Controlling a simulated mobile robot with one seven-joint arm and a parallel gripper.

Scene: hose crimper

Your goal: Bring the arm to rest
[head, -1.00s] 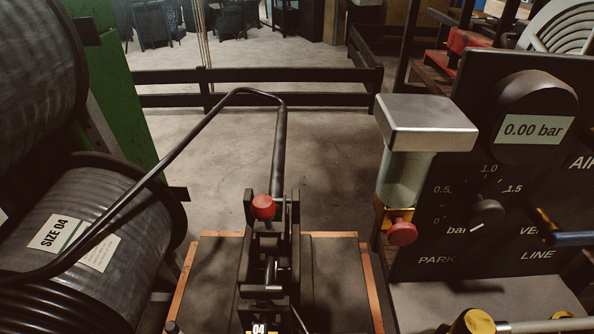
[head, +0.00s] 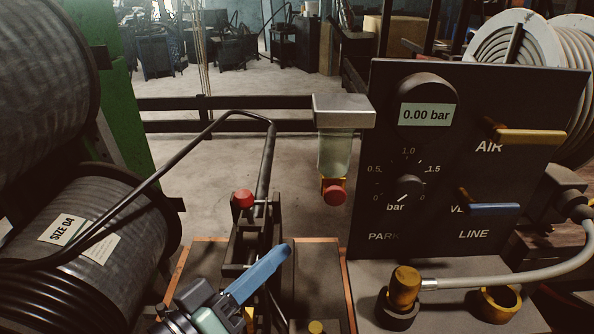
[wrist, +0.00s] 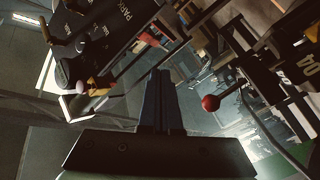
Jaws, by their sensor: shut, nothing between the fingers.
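My gripper (head: 282,252) shows at the bottom middle of the head view. Its blue fingers are together and empty, pointing up and to the right in front of the black crimper (head: 243,240). In the wrist view the shut fingers (wrist: 160,75) stand side by side in the middle, with nothing between them. The crimper's red knob (head: 243,199) is up and left of the fingertips in the head view. The same red knob (wrist: 210,103) seems to show right of the fingers in the wrist view. I cannot tell the gap between the fingers and the crimper.
A black air panel (head: 456,160) stands at the right, its display reading 0.00 bar. It has an orange AIR lever (head: 540,136) and a blue lever (head: 492,209). A grey hose (head: 520,280) runs from a brass fitting (head: 405,285). Hose reels (head: 95,225) fill the left.

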